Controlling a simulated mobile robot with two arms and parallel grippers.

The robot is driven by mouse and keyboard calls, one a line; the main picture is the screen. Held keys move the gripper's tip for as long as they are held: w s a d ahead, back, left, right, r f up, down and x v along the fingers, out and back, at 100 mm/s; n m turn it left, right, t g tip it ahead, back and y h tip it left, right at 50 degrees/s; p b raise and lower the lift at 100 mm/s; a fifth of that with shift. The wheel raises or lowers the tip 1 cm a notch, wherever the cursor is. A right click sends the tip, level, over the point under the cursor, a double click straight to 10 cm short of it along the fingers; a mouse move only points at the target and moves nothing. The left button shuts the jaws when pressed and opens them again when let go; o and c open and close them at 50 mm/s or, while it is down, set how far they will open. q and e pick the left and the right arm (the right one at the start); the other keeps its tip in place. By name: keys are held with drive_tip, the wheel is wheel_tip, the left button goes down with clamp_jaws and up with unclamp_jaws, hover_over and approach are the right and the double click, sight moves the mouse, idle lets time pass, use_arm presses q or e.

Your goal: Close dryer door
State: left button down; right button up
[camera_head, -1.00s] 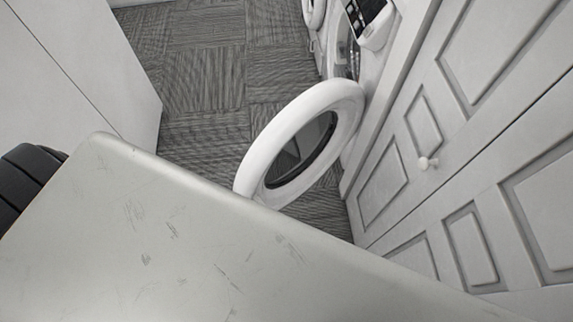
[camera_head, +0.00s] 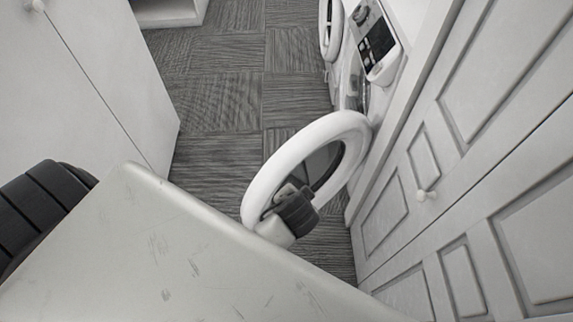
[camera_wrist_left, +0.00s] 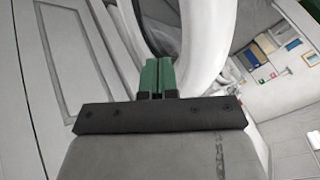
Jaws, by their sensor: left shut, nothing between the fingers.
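The dryer door (camera_head: 262,185) is a thick white ring with dark glass, standing open and away from the dryer front in the head view. The dryer (camera_head: 400,38) is white, at the upper right, with a dark control panel (camera_head: 379,42). A dark and white part of my arm shows against the lower part of the ring. In the left wrist view my left gripper (camera_wrist_left: 157,76) has green fingers, shut and empty, in front of the white door ring (camera_wrist_left: 205,45). Whether the fingertips touch the ring I cannot tell. My right gripper is not in view.
Another white cabinet (camera_head: 90,90) stands at the left. Another round white door (camera_head: 331,30) shows behind the dryer door. Grey carpet tile (camera_head: 225,100) is clear between the cabinets.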

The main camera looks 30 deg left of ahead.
sight(285, 181)
use_arm(q)
drive_tip(key=w+a+f, duration=0.6)
drive_tip(key=f, duration=0.1)
drive_tip(key=shift+p, duration=0.35)
drive_tip(key=shift+a, duration=0.15)
